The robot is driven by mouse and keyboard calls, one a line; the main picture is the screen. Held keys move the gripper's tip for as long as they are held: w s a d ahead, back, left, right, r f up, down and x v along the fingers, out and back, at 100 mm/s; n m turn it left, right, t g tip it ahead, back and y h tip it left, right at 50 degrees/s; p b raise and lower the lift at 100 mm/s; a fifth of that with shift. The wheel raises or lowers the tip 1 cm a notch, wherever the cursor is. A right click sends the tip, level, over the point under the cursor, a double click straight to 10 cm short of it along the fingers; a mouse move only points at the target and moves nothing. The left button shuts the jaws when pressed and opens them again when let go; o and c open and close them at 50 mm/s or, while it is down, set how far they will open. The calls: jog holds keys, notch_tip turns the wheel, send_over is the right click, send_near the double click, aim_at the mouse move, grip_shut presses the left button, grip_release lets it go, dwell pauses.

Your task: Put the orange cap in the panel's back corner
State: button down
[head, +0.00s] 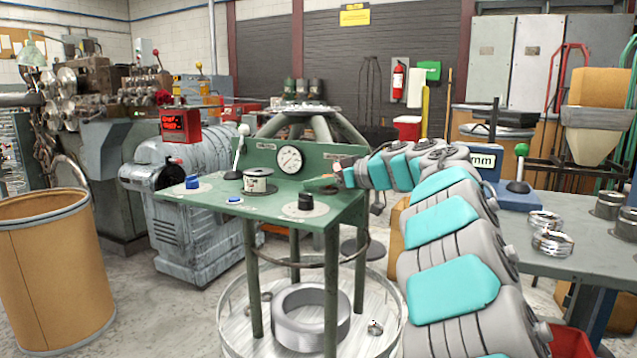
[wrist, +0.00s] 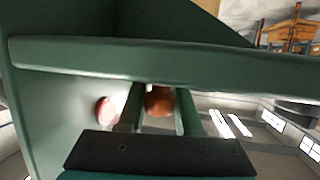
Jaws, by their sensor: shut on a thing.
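My gripper (wrist: 160,108) is shut on the orange cap (wrist: 160,101), a small round orange-brown thing between its two fingers in the wrist view. A green bar crosses just beyond the fingertips and hides part of the cap's upper side. In the head view my gripper (head: 322,183) is over the right end of the green panel (head: 270,205), close to its upright back plate (head: 262,152). The cap cannot be made out clearly there. I cannot tell whether the cap touches the panel.
The panel carries a round gauge (head: 289,159), a spool-like can (head: 258,181), blue buttons (head: 192,182) and a black knob (head: 305,202). A lever (head: 240,145) stands at its left. A grey bench (head: 585,250) with metal rings is at right, a brown drum (head: 50,270) at left.

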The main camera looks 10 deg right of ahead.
jog(key=c, duration=0.6)
grip_release()
jog(key=v, duration=1.2)
jog(key=shift+p, duration=0.35)
jog(key=shift+s+r, duration=0.1)
